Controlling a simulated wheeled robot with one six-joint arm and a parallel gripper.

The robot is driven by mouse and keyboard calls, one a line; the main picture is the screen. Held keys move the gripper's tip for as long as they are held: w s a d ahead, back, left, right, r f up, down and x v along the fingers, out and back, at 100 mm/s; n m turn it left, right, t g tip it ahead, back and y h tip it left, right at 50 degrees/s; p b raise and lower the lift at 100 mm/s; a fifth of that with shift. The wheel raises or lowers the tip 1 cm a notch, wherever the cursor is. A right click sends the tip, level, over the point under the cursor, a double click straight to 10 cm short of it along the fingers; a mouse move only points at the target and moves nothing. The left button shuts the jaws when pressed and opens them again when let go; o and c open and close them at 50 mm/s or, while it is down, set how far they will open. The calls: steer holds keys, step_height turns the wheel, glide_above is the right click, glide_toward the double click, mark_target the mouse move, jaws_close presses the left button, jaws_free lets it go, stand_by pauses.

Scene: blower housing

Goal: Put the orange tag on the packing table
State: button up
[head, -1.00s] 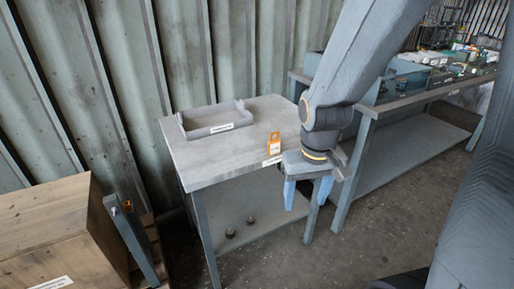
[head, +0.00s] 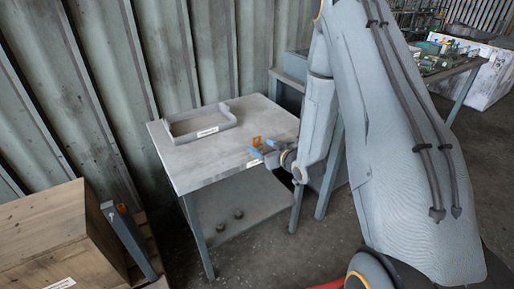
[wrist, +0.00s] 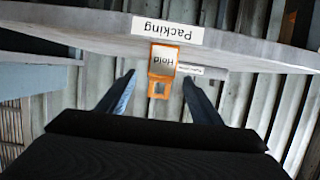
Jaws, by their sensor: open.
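The orange tag (head: 257,140) stands at the front edge of the packing table (head: 225,158), close to the table's label. In the wrist view, which is upside down, the tag (wrist: 159,88) shows a white "Hold" label and a square hole. The table edge carries a "Packing" label (wrist: 167,32). My gripper (head: 261,154) is level with the table's front edge. In the wrist view my gripper (wrist: 159,76) is open, with one finger on each side of the tag and gaps between. Whether the tag is fully between the fingertips cannot be told.
A grey open tray (head: 200,125) sits at the back of the table. Two small dark parts lie on the lower shelf (head: 238,214). A wooden crate (head: 60,235) stands at left. A second bench (head: 455,68) with parts is behind at right. The tabletop between tray and tag is clear.

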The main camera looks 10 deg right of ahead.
steer(key=shift+p+x, duration=1.45)
steer(key=shift+x, duration=2.5)
steer(key=shift+r, duration=0.1)
steer(key=c, duration=1.2)
